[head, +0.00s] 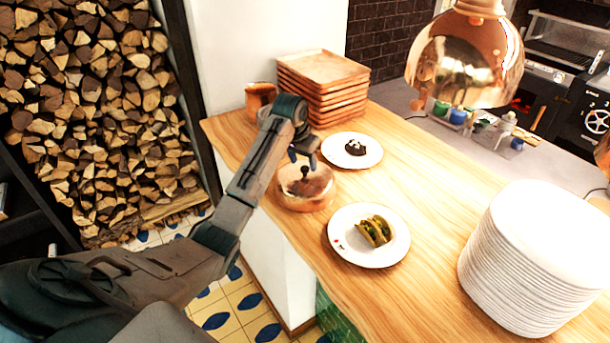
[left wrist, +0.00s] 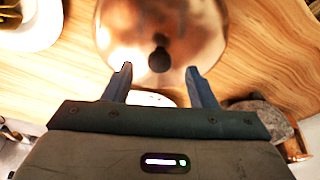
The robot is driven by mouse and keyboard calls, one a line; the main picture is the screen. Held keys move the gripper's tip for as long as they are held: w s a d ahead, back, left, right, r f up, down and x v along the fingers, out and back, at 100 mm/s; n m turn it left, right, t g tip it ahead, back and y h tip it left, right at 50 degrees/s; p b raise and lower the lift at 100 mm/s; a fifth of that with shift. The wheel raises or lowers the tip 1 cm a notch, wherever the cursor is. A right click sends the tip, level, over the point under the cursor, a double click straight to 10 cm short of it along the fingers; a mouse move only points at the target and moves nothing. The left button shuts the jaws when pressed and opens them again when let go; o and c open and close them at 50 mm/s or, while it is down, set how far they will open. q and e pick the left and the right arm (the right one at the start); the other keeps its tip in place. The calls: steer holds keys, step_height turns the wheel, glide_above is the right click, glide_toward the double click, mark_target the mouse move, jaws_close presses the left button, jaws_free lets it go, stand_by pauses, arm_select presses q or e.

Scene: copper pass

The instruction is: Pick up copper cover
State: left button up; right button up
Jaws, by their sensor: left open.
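The copper cover (head: 306,190) is a shiny round dome with a dark knob on top, standing on the wooden counter near its left edge. My left gripper (head: 303,156) is open just above the cover's knob in the head view. In the left wrist view the cover (left wrist: 190,30) lies beyond the fingertips, and its dark knob (left wrist: 159,60) shows between the lines of the two open fingers (left wrist: 159,78). The jaws hold nothing. Whether the fingers reach down to the knob's height is hard to tell. My right gripper is not in view.
On the wooden counter (head: 410,160) are a plate with tacos (head: 343,247), a plate with a dark item (head: 365,160), stacked copper trays (head: 320,80), a copper mug (head: 258,97) and a tall stack of white plates (head: 535,260). A copper lamp (head: 463,62) hangs above.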

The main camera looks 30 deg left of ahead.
arm_select(q)
steer(key=shift+x, duration=0.8)
steer(key=shift+w+f, duration=0.1)
steer(key=shift+f, duration=0.1)
steer(key=shift+r, duration=0.1)
jaws_close()
steer(key=shift+r, duration=0.1)
